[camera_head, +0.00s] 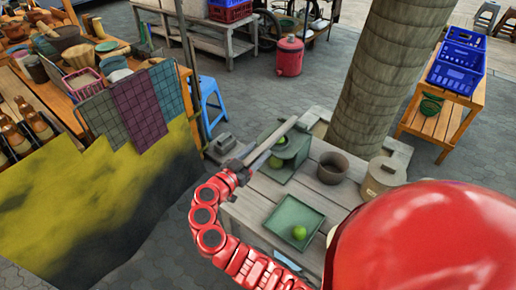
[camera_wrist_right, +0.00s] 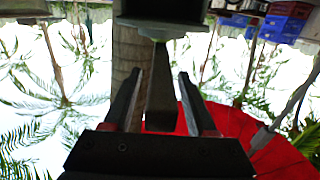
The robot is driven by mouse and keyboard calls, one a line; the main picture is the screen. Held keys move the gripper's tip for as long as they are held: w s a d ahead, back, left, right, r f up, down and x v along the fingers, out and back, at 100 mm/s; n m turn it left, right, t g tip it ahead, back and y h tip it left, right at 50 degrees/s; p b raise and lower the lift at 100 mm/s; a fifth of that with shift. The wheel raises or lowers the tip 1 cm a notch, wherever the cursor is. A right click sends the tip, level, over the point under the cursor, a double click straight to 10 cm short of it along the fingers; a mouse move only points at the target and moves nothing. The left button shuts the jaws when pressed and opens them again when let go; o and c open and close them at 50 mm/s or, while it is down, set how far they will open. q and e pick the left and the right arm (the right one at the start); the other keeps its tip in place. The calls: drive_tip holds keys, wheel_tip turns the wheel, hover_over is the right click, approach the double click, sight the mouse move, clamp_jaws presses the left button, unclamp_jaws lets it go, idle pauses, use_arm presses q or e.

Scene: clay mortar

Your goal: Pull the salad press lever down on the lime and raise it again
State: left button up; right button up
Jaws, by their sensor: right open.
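The salad press (camera_head: 291,152) is a green stand on the grey plank table, with a long grey lever (camera_head: 270,138) slanting over it toward my gripper. My right gripper (camera_head: 241,167) is at the lever's near-left end. In the right wrist view the lever bar (camera_wrist_right: 160,92) lies between my two open fingers (camera_wrist_right: 160,95), with gaps on both sides. My left gripper is not in view.
A green tray (camera_head: 275,220) with a lime (camera_head: 299,232) stands nearer on the table. A brown pot (camera_head: 333,167) and a lidded tan jar (camera_head: 381,178) stand right of the press, by a thick trunk (camera_head: 380,75). A blue stool (camera_head: 211,100) is behind left.

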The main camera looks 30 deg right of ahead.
drive_tip(key=shift+d, duration=0.3)
clamp_jaws()
idle(1.3)
